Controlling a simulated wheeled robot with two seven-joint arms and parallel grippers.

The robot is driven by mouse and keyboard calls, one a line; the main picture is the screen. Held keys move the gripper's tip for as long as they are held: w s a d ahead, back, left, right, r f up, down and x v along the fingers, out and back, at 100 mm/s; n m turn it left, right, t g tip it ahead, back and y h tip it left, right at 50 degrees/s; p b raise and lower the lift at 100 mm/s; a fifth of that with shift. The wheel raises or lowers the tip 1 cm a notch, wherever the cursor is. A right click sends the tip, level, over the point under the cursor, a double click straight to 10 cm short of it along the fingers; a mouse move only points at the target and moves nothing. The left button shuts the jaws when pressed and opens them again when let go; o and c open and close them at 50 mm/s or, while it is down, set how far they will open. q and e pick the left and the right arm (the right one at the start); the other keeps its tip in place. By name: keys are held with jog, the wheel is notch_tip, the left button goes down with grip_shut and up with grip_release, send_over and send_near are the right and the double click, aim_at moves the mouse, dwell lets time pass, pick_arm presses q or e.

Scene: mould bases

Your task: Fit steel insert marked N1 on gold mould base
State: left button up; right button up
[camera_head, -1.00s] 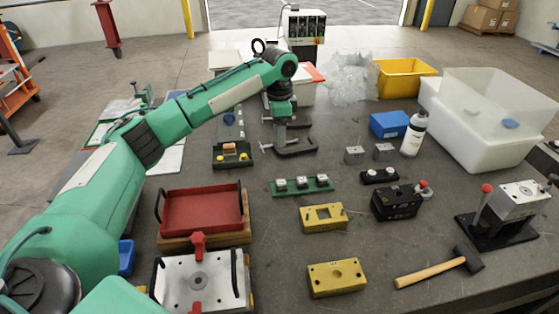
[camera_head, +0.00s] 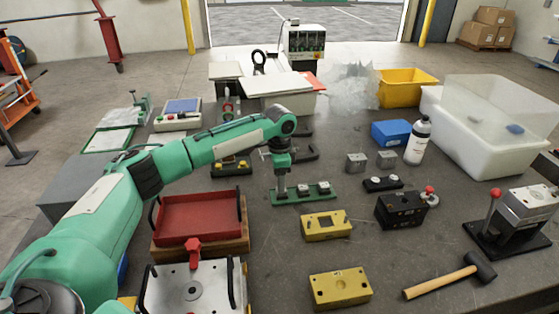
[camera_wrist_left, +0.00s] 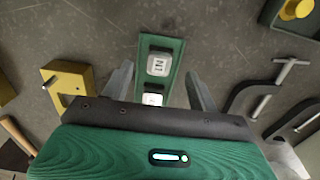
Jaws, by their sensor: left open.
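A green rack (camera_head: 313,199) holds small steel inserts in a row. In the left wrist view, the insert at the rack's upper end (camera_wrist_left: 158,64) has a mark like N1. A second insert (camera_wrist_left: 153,99) is partly cut off by the gripper body, its mark unclear. My left gripper (camera_head: 280,194) is open, pointing down over the rack's left end in the head view. Its fingers (camera_wrist_left: 161,86) stand on either side of the rack, holding nothing. A gold mould base (camera_head: 326,225) with a square opening lies in front of the rack. My right gripper is not in view.
Another gold block (camera_head: 340,287) with a round hole lies nearer. A black block (camera_head: 401,208) with a red-knobbed lever stands at right, beside a dark holder (camera_head: 383,183). A red tray (camera_head: 199,218) is at left, a hammer (camera_head: 441,282) at front right. Dark clamps (camera_head: 306,152) lie behind.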

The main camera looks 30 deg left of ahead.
pick_arm(q)
jog(key=shift+f+p, duration=0.3)
jog(key=shift+f, duration=2.15)
jog(key=c, duration=1.3)
jog(key=shift+r, duration=0.25)
jog(key=shift+r+p, duration=0.6)
jog(key=shift+p, duration=0.45)
jog(key=shift+d, duration=0.1)
